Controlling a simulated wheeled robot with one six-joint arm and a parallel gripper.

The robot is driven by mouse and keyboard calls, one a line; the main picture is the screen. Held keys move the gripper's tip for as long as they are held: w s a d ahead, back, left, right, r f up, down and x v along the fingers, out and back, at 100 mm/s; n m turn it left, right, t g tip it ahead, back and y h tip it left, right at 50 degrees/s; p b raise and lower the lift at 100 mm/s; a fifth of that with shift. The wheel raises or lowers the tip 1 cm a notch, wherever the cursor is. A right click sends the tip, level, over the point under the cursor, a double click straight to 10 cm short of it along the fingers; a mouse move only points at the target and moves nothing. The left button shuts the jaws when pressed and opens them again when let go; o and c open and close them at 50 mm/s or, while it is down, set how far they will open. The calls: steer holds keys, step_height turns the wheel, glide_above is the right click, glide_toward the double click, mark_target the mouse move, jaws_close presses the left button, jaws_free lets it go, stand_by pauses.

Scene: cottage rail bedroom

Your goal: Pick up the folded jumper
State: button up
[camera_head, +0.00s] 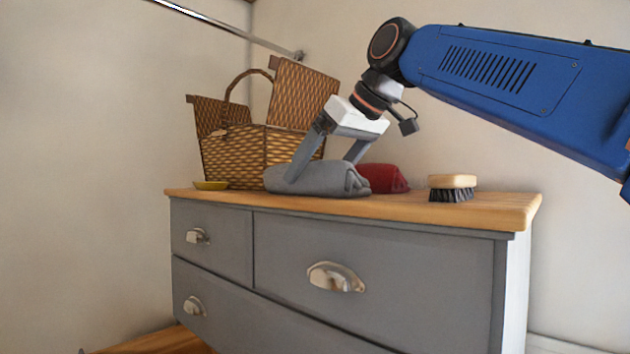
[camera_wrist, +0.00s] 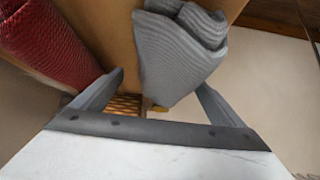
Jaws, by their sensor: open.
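The folded jumper is a grey ribbed knit bundle (camera_head: 318,180) lying on the wooden top of a grey chest of drawers. In the wrist view the jumper (camera_wrist: 180,50) runs from the top edge down to between the fingers. My gripper (camera_head: 322,168) is open and reaches down over it. In the head view one finger overlaps the jumper's left part, and the other goes down behind it, its tip hidden. In the wrist view my gripper (camera_wrist: 161,80) has a finger on each side of the jumper's lower end. I cannot tell whether either finger touches it.
A dark red knit roll (camera_head: 388,179) lies close behind the jumper. A wicker basket (camera_head: 250,148) with raised lids stands behind left. A small yellow dish (camera_head: 211,185) is at the left. A wooden brush (camera_head: 452,188) stands right. The top's right end (camera_head: 505,203) is clear.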

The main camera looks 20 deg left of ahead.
steer(key=shift+x, duration=1.1)
steer(key=shift+c, duration=0.3)
steer(key=c, duration=1.2)
steer(key=shift+r, duration=0.1)
steer(key=shift+r, duration=1.6)
steer(key=shift+s+a+r, duration=0.1)
steer(key=shift+s+a, duration=0.05)
steer(key=shift+s, duration=0.15)
steer(key=s+a, duration=0.2)
steer(key=s, duration=0.3)
steer(key=s+a, duration=0.2)
steer(key=s, duration=0.3)
steer(key=s+a, duration=0.2)
steer(key=s, duration=0.4)
steer(key=shift+a, duration=0.3)
